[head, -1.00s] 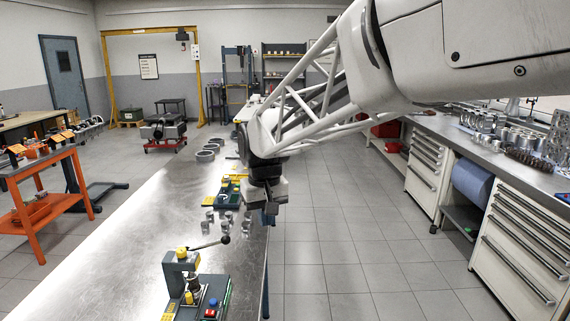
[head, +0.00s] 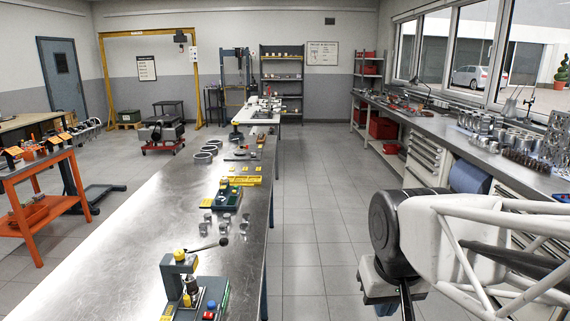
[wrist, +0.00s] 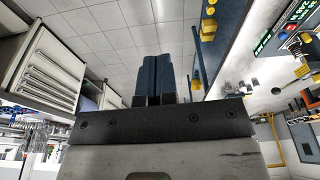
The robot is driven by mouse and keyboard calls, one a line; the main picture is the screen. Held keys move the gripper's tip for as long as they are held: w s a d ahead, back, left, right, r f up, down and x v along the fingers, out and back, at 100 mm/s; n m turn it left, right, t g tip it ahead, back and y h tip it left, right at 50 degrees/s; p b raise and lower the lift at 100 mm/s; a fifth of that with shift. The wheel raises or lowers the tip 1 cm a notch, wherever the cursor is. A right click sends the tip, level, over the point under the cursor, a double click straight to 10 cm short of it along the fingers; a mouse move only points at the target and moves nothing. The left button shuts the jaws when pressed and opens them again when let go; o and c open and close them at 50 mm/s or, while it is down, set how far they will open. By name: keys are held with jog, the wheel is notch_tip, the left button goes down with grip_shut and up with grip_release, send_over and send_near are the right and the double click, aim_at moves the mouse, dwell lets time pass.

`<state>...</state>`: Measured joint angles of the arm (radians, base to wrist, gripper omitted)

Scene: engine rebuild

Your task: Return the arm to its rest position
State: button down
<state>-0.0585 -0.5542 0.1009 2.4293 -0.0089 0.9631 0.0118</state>
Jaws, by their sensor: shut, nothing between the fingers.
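My arm's white lattice link (head: 480,240) fills the lower right of the head view, folded in toward the right-hand cabinets. My gripper (wrist: 153,80) shows in the wrist view with its two dark blue fingers side by side, closed together and empty. In the head view the gripper end hangs low near the bottom edge, partly cut off and hidden by the dark wrist joint (head: 390,235). It is over the aisle floor, to the right of the steel workbench (head: 110,255) and apart from it.
The bench holds a lever press (head: 185,280), a green fixture (head: 227,197), small metal parts and several rings (head: 203,157). White drawer cabinets (head: 425,160) with a loaded counter line the right wall. An orange cart (head: 45,200) stands at left. The aisle floor beyond my arm is clear.

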jog(key=s+d+f, duration=0.2)
jog(key=s, duration=0.3)
jog(key=shift+d+f+m, duration=0.15)
jog(key=shift+m, duration=0.25)
